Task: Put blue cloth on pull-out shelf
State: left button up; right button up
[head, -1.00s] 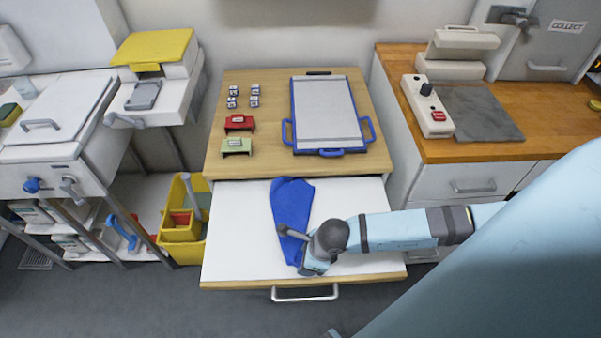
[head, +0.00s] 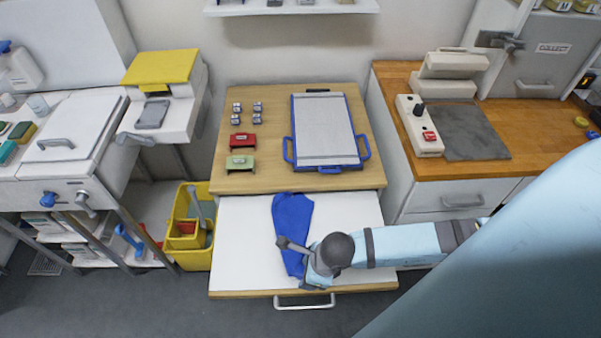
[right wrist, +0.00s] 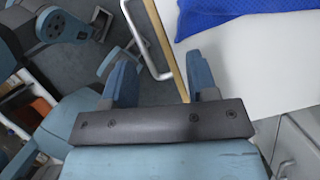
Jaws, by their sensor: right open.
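The blue cloth (head: 292,222) lies crumpled in a long strip on the white pull-out shelf (head: 240,245), left of its middle. Its near end is partly hidden behind my right gripper (head: 313,277). In the right wrist view the cloth (right wrist: 225,12) shows at the top right, flat on the shelf (right wrist: 265,60) and apart from the fingers. My right gripper (right wrist: 162,75) is open and empty there, with the shelf's wooden front edge between its fingers in the picture.
A wooden worktop (head: 265,180) above the shelf holds a blue-framed board (head: 325,130), red and green holders and several small blocks. A yellow bin (head: 198,255) stands left of the shelf. The shelf's front handle (head: 304,304) sticks out. The shelf's right part lies under my arm.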

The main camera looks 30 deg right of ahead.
grip_shut()
jog(key=s+a+r+m+g+y, duration=0.1)
jog(key=s+a+r+m+y, duration=0.15)
jog(key=a+y, duration=0.35)
jog(key=w+a+r+m+t+y, duration=0.3)
jog(key=a+r+m+t+y, duration=0.25)
jog(key=a+r+m, duration=0.5)
jog(key=w+d+f+m+t+h, duration=0.15)
jog(key=d+m+t+h, duration=0.3)
jog(key=m, duration=0.45)
jog(key=w+d+f+m+t+h, duration=0.1)
jog(key=w+d+m+t+h, duration=0.2)
jog(key=d+m, duration=0.5)
jog(key=s+d+f+m+g+h, duration=0.3)
jog(key=s+f+m, duration=0.2)
jog(key=f+m, duration=0.3)
jog(key=m, duration=0.4)
jog(key=shift+s+d+f+g+h, duration=0.15)
jog(key=shift+s+f+g+h, duration=0.15)
jog(key=shift+g, duration=0.1)
